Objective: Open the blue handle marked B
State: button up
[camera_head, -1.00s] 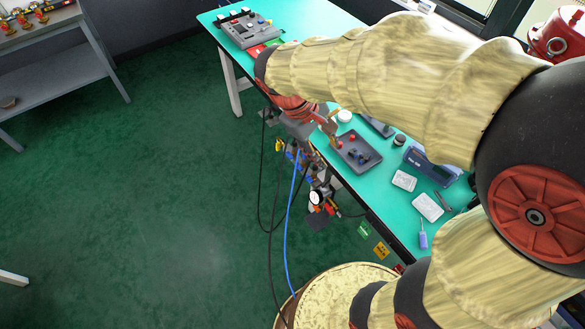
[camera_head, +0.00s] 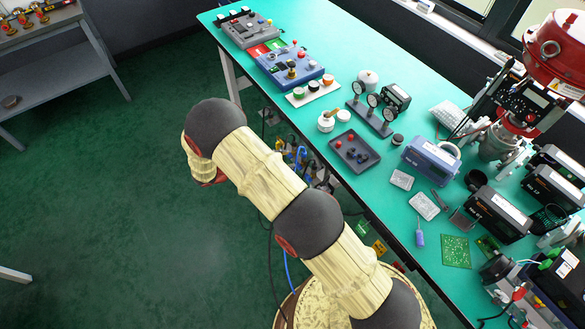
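No handle marked B can be read in the head view. Below the front edge of the green bench, partly hidden behind my arm, is a cluster of small fittings with some blue parts (camera_head: 301,153). I cannot tell which of these, if any, is the handle or how it is turned. My arm crosses the lower middle of the view and bends at a dark joint left of the bench. My gripper does not show; the arm's far end points down at the left, over the floor.
The green bench (camera_head: 345,75) runs diagonally and holds a blue control box (camera_head: 290,66), a grey tray (camera_head: 355,150), gauges, meters and a red-topped device (camera_head: 556,50). Black and blue cables hang below its front edge. The green floor (camera_head: 130,200) at left is clear. A grey shelf stands upper left.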

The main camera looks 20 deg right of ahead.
aim_at(298, 166)
jog(key=a+f+n+t+h, duration=0.25)
jog(key=f+n+t, duration=0.25)
jog(key=f, duration=0.6)
jog(key=x, duration=0.7)
jog(key=shift+f+y+b, duration=0.15)
jog(key=shift+y+b, duration=0.15)
jog(key=shift+y, duration=0.05)
jog(key=shift+w, duration=0.1)
jog(key=c, duration=0.3)
jog(key=c, duration=0.6)
